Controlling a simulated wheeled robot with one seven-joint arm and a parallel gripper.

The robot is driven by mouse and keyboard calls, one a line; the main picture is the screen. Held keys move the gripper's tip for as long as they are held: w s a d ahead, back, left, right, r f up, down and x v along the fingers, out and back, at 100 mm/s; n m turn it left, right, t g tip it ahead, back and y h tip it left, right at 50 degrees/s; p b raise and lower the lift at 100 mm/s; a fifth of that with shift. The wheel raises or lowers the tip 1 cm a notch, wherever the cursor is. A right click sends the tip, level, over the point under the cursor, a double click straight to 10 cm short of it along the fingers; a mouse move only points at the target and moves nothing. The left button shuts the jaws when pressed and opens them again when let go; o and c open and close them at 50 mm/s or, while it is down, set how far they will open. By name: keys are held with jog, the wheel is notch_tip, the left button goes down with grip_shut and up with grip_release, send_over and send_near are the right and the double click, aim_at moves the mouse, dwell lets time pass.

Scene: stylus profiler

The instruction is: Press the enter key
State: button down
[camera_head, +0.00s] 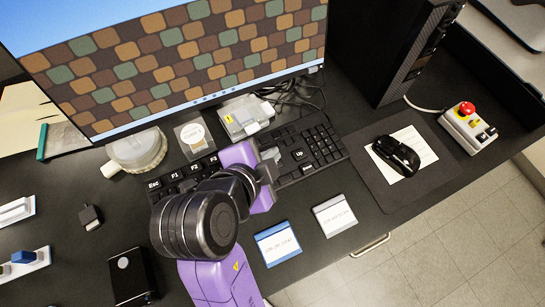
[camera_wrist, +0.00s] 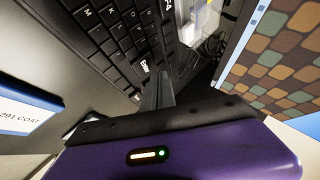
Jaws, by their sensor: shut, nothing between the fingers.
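The black keyboard (camera_head: 318,140) lies on the dark desk below the monitor, with white key labels. In the wrist view the key marked Enter (camera_wrist: 145,66) shows on the keyboard (camera_wrist: 118,30). My gripper (camera_head: 268,154) is over the middle of the keyboard and hides several keys; I cannot pick out the enter key in the head view. In the wrist view my gripper (camera_wrist: 163,76) is shut and empty, its fingertips just right of the Enter label. I cannot tell whether they touch the key.
The monitor (camera_head: 180,55) stands behind the keyboard, with a grey device (camera_head: 245,117) and cables between. A blue-edged card (camera_head: 278,243) and a grey card (camera_head: 335,215) lie in front. A mouse (camera_head: 396,155) and a red-button box (camera_head: 468,125) are at right.

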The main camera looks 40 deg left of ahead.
jog(key=shift+d+r+p, duration=0.15)
jog(key=shift+r+p, duration=1.45)
jog(key=shift+r, duration=0.7)
